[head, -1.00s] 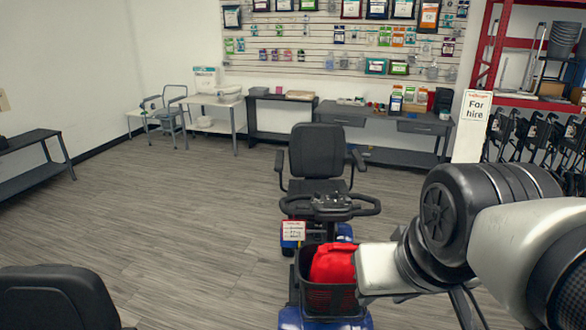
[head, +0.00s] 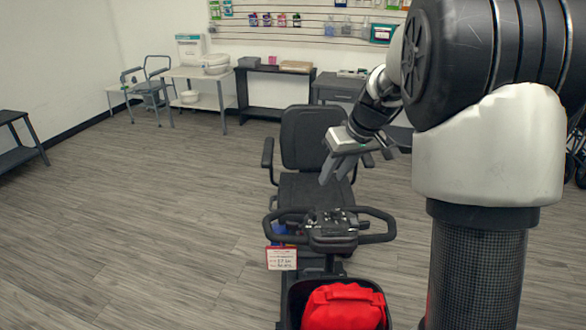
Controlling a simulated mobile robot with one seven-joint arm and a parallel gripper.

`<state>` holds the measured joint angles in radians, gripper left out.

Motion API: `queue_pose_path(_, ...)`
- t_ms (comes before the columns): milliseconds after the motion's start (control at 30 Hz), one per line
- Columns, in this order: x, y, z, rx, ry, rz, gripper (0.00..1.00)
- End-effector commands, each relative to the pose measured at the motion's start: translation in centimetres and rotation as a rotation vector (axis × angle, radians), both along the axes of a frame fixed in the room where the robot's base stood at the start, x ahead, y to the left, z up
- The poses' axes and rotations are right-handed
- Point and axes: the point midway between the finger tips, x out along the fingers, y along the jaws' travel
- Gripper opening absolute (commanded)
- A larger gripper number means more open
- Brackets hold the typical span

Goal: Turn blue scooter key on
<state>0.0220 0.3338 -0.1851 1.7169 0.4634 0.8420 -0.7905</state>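The blue scooter stands ahead of me, with a black seat (head: 312,140), armrests and a looped black handlebar (head: 380,222). Its control console (head: 332,232) sits in the middle of the handlebar. The key is too small to make out. A red bag (head: 344,308) lies in the front basket, and a price tag (head: 281,258) hangs at the left of the handlebar. My gripper (head: 338,170) is above and behind the console, in front of the seat back, pointing down with its fingers apart. It is empty and touches nothing that I can see.
A commode chair (head: 148,88), a white table (head: 198,78) and a dark shelf unit (head: 270,95) line the back wall. A dark bench (head: 18,145) stands at the far left. The floor (head: 150,220) left of the scooter is clear.

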Motion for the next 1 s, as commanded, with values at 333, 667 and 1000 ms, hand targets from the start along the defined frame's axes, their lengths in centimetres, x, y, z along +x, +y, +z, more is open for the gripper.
queue_pose_path(333, 4.9, -1.4, -6.1, -0.018, 0.002, 0.068, 0.31)
queue_pose_path(667, 6.6, -0.1, -11.3, -0.019, 0.005, 0.070, 0.31)
queue_pose_path(1000, 8.9, 1.5, -18.0, -0.020, 0.005, 0.070, 0.31)
